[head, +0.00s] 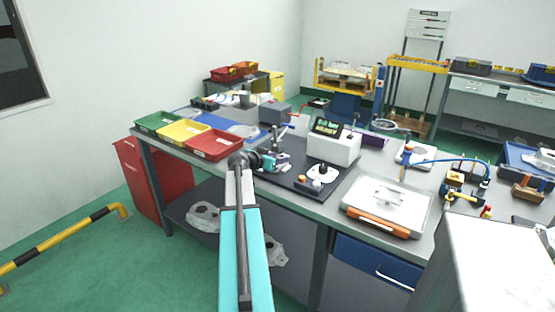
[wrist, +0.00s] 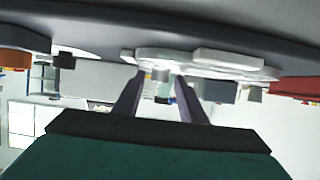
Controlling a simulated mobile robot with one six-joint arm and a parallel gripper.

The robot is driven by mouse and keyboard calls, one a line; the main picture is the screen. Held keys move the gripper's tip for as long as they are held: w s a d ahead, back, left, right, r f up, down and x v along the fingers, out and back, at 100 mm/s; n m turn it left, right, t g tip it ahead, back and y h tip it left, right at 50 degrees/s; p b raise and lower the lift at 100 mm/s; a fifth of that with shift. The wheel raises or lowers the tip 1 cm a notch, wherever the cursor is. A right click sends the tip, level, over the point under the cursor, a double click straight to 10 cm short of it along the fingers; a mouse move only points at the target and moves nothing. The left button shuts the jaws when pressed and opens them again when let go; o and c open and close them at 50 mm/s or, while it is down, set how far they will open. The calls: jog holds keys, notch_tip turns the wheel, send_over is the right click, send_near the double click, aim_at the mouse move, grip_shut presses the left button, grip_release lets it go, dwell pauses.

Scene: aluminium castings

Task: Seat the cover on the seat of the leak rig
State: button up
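My gripper (wrist: 160,82) is low over the bench and points across it. Its two dark fingers are apart in the wrist view. A small pale cylinder with a teal and dark end (wrist: 161,84) shows between them, with a gap at each side; I cannot tell whether it is between the tips or beyond them. It seems to join a flat white piece (wrist: 150,54), perhaps the cover. In the head view my gripper (head: 272,162) is left of the leak rig (head: 335,141), a white box with a display. A white plate with a black knob (head: 322,171) sits before the rig, perhaps its seat.
The rig stands on a dark mat (head: 340,190). An orange round piece (head: 302,182) lies by the white plate. Green (head: 160,121), yellow (head: 184,131) and red (head: 214,144) trays are at the left. A white lidded case (head: 385,203) is at the right front.

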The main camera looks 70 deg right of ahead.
jog(key=shift+o, duration=0.4)
jog(key=shift+a, duration=0.1)
jog(key=shift+v, duration=0.8)
jog(key=b+v, duration=0.2)
jog(key=v, duration=1)
